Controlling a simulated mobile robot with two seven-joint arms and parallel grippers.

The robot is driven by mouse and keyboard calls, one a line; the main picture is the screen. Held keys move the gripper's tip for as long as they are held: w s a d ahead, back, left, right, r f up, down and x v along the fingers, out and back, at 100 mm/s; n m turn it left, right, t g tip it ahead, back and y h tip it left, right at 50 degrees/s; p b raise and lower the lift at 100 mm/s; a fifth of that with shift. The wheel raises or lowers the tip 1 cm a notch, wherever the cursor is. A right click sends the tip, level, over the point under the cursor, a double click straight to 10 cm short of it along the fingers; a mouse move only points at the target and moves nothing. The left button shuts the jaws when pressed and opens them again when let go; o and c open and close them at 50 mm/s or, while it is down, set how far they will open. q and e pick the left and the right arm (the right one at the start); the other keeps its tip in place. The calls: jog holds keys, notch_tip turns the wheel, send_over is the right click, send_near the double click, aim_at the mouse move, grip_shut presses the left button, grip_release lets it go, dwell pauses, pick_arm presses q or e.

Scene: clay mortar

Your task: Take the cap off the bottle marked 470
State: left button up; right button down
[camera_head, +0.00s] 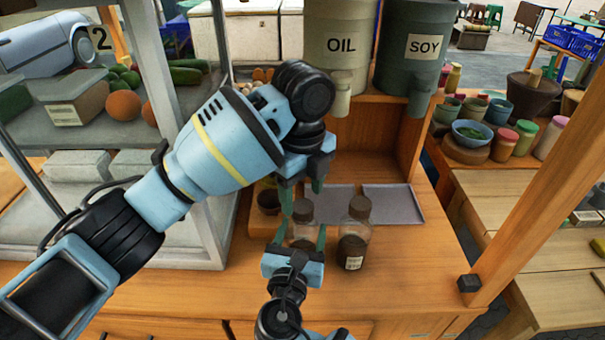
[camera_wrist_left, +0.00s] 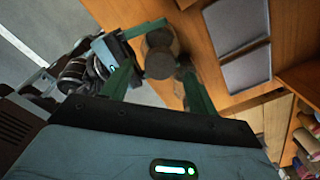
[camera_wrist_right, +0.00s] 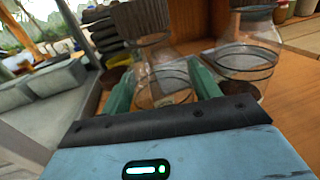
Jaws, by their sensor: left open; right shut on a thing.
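Two glass bottles with dark caps stand side by side on the wooden counter. My right gripper (camera_head: 303,236) is shut around the body of the left bottle (camera_head: 303,231), also seen in the right wrist view (camera_wrist_right: 165,88). That bottle's cap (camera_head: 303,210) is ribbed in the right wrist view (camera_wrist_right: 140,18). My left gripper (camera_head: 302,188) is open just above this cap, pointing down; in the left wrist view the cap (camera_wrist_left: 158,62) lies between its fingers. The right bottle (camera_head: 352,250) stands free with a small pale label. I cannot read a 470 on either bottle.
Behind the bottles lie flat grey trays (camera_head: 392,203). The oil container (camera_head: 338,45) and soy container (camera_head: 412,55) stand above at the back. A small dark cup (camera_head: 269,201) is left of the bottles. Counter space at the front right is clear.

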pick_arm(q)
jog(key=shift+f, duration=1.5)
jog(key=c, duration=1)
jog(key=n, duration=0.6)
jog(key=shift+c, duration=0.2)
jog(key=n, duration=0.7)
jog(key=shift+r, duration=0.1)
jog(key=shift+r, duration=0.2)
jog(key=shift+r, duration=0.55)
jog(key=shift+r, duration=0.35)
